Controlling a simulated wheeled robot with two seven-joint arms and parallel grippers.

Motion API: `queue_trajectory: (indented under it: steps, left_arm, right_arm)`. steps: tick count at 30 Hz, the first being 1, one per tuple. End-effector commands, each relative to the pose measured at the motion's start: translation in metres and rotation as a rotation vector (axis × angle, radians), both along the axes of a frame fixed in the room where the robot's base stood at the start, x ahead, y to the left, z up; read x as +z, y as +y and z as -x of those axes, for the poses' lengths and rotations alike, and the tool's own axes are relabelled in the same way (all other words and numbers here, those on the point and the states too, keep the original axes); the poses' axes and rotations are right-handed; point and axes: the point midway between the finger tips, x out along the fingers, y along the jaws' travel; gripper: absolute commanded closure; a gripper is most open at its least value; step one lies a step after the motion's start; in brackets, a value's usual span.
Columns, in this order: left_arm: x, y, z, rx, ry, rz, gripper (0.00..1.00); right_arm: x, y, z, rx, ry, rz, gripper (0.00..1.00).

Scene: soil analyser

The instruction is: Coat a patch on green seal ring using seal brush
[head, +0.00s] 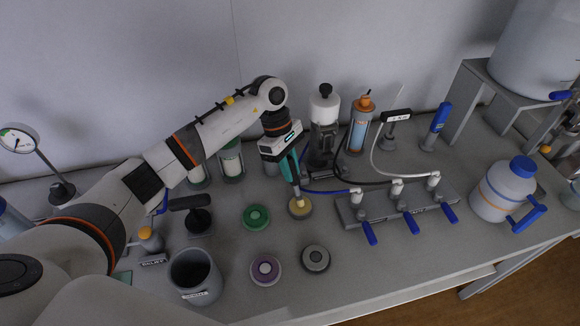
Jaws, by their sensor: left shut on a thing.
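The green seal ring (256,216) lies flat on the bench as a green disc with a raised middle, left of the brush. My left gripper (288,162) is shut on the seal brush (296,190), which points down, slightly tilted. Its lower end is over or in a round pale-yellow piece (300,208); whether it touches I cannot tell. The gripper's fingers partly hide the brush handle. My right gripper is not in view.
Purple (265,269) and grey (316,257) round pieces lie in front. A grey cup (195,275) and a black-handled tool (197,214) stand left. A valve manifold (385,208) with blue levers is right. Bottles and cylinders stand behind.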

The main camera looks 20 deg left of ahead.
Motion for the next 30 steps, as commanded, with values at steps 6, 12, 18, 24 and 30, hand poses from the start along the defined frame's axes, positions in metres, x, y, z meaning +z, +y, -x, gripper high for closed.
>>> queue_trajectory:
  steps: [6,12,18,24,30]
  left_arm:
    - [-0.0020,0.0003,0.0006,0.000,0.003,-0.003,1.00]
    - [-0.0025,0.0003,0.0008,0.000,0.003,-0.003,1.00]
    - [-0.0031,0.0004,0.0009,-0.001,0.003,-0.004,1.00]
    - [-0.0035,0.0004,0.0012,-0.001,0.004,-0.004,1.00]
    - [-0.0036,0.0004,0.0014,-0.001,0.005,-0.004,1.00]
  right_arm:
    - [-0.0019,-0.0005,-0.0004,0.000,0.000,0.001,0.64]
    - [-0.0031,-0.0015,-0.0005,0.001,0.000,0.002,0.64]
    - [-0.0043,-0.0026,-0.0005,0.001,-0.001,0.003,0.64]
    - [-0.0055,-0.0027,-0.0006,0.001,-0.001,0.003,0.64]
    - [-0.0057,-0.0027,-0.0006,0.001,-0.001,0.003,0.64]
